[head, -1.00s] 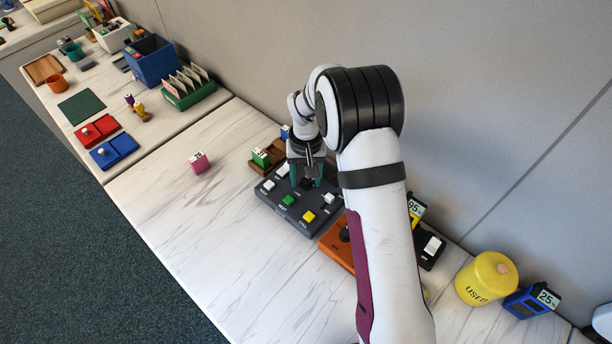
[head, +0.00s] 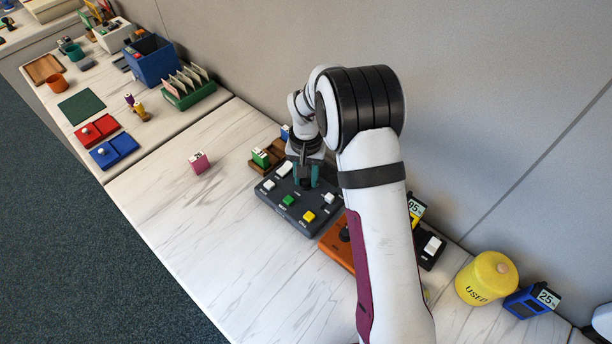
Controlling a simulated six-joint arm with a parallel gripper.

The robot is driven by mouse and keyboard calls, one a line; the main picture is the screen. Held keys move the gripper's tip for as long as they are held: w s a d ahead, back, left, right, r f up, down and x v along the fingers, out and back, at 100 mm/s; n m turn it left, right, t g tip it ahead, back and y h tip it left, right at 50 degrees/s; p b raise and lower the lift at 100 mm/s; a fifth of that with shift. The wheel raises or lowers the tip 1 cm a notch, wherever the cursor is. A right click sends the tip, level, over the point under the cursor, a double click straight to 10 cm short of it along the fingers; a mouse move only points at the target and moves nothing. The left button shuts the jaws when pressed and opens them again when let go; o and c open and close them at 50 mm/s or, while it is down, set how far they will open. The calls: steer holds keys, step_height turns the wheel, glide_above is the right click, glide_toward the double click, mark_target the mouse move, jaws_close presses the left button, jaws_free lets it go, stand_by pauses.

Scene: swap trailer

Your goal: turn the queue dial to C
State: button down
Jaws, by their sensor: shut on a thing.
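A dark grey control panel (head: 270,205) lies on the white marbled counter. It carries a green button (head: 288,200), a yellow button (head: 308,216) and white switches (head: 269,185). My gripper (head: 305,184) is over the back middle of the panel, pointing down. It is shut on the queue dial, which is mostly hidden between the jaws. The dial's letter marks are too small or hidden to read, so I cannot tell where it points.
A brown wooden rack with a green block (head: 261,158) stands just behind the panel on the left. An orange box (head: 336,250) is close on the right, partly behind my arm.

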mark_target(306, 180)
steer(key=m, duration=1.1)
steer(key=shift+m, duration=2.1)
steer(key=c, duration=0.6)
jaws_free()
steer(key=shift+o, duration=0.2)
step_height(306, 180, up, 16)
